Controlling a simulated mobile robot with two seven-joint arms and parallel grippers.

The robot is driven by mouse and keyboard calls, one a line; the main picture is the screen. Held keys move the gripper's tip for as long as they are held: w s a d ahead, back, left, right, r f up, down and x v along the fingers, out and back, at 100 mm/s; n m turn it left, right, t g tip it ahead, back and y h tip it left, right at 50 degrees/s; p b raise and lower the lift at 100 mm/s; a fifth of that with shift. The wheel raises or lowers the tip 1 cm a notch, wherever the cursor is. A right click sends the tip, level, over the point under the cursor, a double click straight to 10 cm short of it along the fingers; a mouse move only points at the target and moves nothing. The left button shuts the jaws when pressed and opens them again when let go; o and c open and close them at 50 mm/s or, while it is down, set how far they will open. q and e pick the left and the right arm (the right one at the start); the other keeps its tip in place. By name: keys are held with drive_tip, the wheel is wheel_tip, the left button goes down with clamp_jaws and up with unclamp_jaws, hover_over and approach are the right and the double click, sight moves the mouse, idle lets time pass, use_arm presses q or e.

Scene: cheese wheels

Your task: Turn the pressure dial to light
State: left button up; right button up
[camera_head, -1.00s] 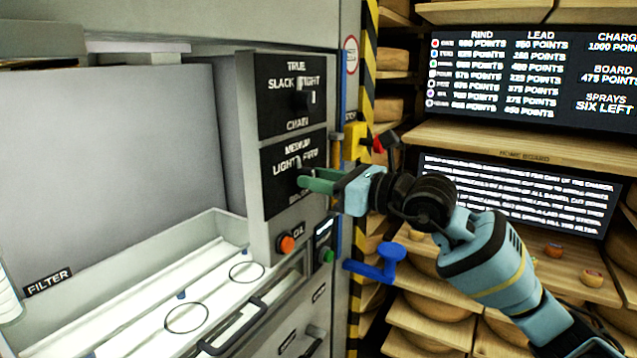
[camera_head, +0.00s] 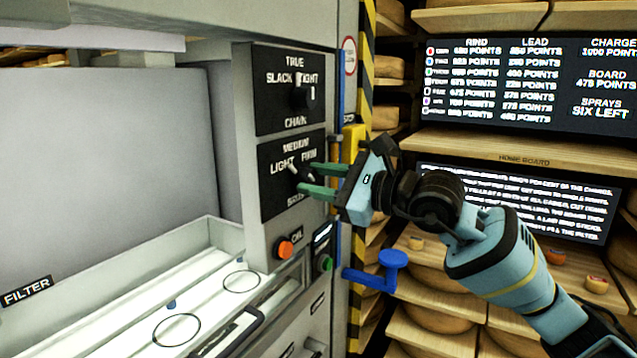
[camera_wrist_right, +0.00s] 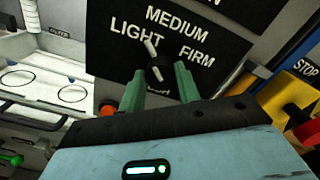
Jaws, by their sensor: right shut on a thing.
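The pressure dial is a small black knob (camera_wrist_right: 160,70) with a white pointer, on a black panel (camera_head: 268,200) lettered MEDIUM, LIGHT and FIRM. In the right wrist view the pointer leans up and left, between LIGHT and MEDIUM and nearer the end of LIGHT. My right gripper (camera_head: 302,178) reaches in from the right, its two green fingers shut on the dial. They also show on either side of the knob in the right wrist view (camera_wrist_right: 160,80). The lowest label is partly hidden by the fingers. My left gripper is not in view.
Above is a chain dial (camera_head: 302,97) marked SLACK, TRUE and TIGHT. Below are an orange button (camera_head: 284,249) and a green button (camera_head: 325,263). A blue lever (camera_head: 385,268) and a yellow stop box (camera_head: 352,142) stand close to my right gripper. Cheese shelves lie behind.

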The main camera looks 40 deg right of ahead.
sight(312, 182)
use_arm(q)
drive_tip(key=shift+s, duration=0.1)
use_arm(e)
drive_tip(key=o, duration=1)
drive_tip(key=shift+c, duration=0.2)
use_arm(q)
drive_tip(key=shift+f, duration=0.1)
use_arm(e)
drive_tip(key=shift+s+d, duration=0.1)
drive_tip(key=shift+s+d+f, duration=0.15)
drive_tip(key=shift+s, duration=0.1)
drive_tip(key=b+v, duration=0.2)
drive_tip(key=v, duration=0.1)
drive_tip(key=shift+s+d+f, duration=0.1)
drive_tip(key=shift+s, duration=0.2)
use_arm(q)
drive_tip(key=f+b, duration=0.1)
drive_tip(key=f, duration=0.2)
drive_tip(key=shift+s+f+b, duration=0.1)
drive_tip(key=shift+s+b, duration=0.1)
drive_tip(key=shift+b, duration=0.15)
use_arm(e)
drive_tip(key=v, duration=0.3)
drive_tip(key=shift+s+r, duration=0.15)
drive_tip(key=shift+r, duration=0.1)
